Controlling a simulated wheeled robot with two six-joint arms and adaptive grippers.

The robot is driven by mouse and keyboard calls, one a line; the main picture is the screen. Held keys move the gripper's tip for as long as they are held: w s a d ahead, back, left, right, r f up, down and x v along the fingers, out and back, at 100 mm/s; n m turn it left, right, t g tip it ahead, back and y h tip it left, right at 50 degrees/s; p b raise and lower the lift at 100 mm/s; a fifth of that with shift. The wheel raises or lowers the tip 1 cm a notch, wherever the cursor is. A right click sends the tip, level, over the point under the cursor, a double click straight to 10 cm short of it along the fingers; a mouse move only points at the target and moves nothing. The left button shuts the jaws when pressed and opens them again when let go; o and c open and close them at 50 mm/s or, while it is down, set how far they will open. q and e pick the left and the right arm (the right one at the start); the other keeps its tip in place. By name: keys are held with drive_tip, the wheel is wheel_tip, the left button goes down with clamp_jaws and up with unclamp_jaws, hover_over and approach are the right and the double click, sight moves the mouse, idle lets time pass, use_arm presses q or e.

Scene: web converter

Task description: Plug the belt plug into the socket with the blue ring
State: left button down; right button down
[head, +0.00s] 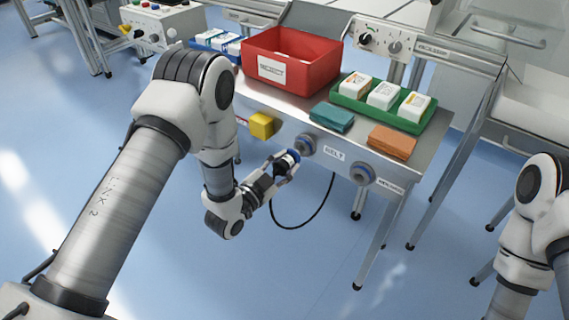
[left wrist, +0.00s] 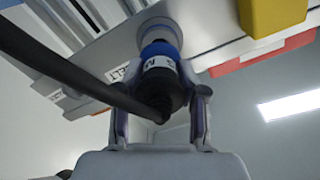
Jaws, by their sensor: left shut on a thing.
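My left gripper (head: 284,165) is shut on the belt plug (head: 287,158), a black body with a white marking and a blue front end. The plug also shows between the fingers in the left wrist view (left wrist: 160,75). Its front points at the round grey socket (head: 306,145) left of the BELT label, which looks bluish inside its rim. In the left wrist view the blue end overlaps this socket (left wrist: 157,28); I cannot tell whether it is inside or just in front. My right gripper is out of view.
A black cable (head: 318,217) hangs from the plug in a loop below the table. A yellow block (head: 262,125) sits at the table's front edge, left of the socket.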

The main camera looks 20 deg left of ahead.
sight(293, 157)
use_arm(q)
drive_tip(key=shift+x, duration=1.7)
idle(0.6)
drive_tip(key=c, duration=0.6)
unclamp_jaws()
drive_tip(key=shift+o, duration=0.2)
drive_tip(key=v, duration=1.2)
